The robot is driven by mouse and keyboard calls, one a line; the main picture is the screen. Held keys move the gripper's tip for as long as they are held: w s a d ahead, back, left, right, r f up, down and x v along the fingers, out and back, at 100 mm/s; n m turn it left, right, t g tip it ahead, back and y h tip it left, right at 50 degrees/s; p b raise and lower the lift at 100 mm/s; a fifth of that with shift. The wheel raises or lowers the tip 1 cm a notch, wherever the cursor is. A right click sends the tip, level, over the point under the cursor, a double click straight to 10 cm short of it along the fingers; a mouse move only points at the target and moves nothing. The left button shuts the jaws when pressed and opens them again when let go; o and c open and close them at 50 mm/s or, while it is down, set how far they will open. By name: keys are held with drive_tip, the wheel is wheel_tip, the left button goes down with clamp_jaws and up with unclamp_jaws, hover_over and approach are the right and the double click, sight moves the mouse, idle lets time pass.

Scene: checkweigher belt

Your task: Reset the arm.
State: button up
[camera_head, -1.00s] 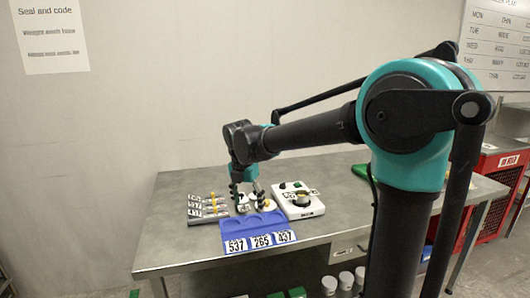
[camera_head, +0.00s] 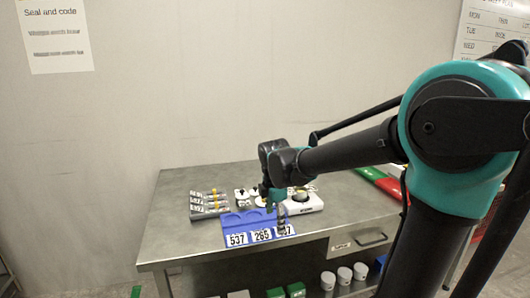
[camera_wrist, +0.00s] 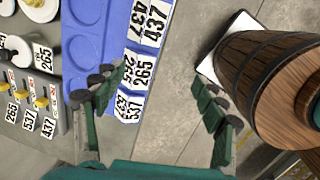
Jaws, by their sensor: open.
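My gripper (camera_head: 278,212) is low over the front right part of the blue tray (camera_head: 228,219) in the head view. In the wrist view my gripper (camera_wrist: 155,105) has its two fingers wide apart with nothing between them. The left finger overlaps the front edge of the blue tray (camera_wrist: 85,45) near its number labels. My arm reaches in from the right in the head view and hides part of the tray and its 437 label.
A metal table (camera_head: 175,235) holds a grey rack (camera_head: 210,204) with yellow parts, and a white device (camera_head: 306,205) beside my gripper. A brown wooden barrel (camera_wrist: 255,70) shows right of the fingers in the wrist view. White tubs (camera_head: 344,275) stand on the lower shelf.

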drive_tip(key=s+d+f+m+t, duration=0.1)
drive_tip(key=s+d+f+m, duration=0.5)
drive_tip(key=m, duration=0.5)
drive_tip(key=s+d+f+m+t, duration=0.1)
drive_tip(key=s+d+f+m, duration=0.5)
drive_tip(key=s+d+m, duration=0.2)
drive_tip(key=d+m, duration=0.2)
drive_tip(key=m, duration=0.1)
drive_tip(key=shift+s+f, duration=0.2)
drive_tip(key=shift+s, duration=0.2)
drive_tip(key=shift+a, duration=0.1)
drive_tip(key=shift+c, duration=0.5)
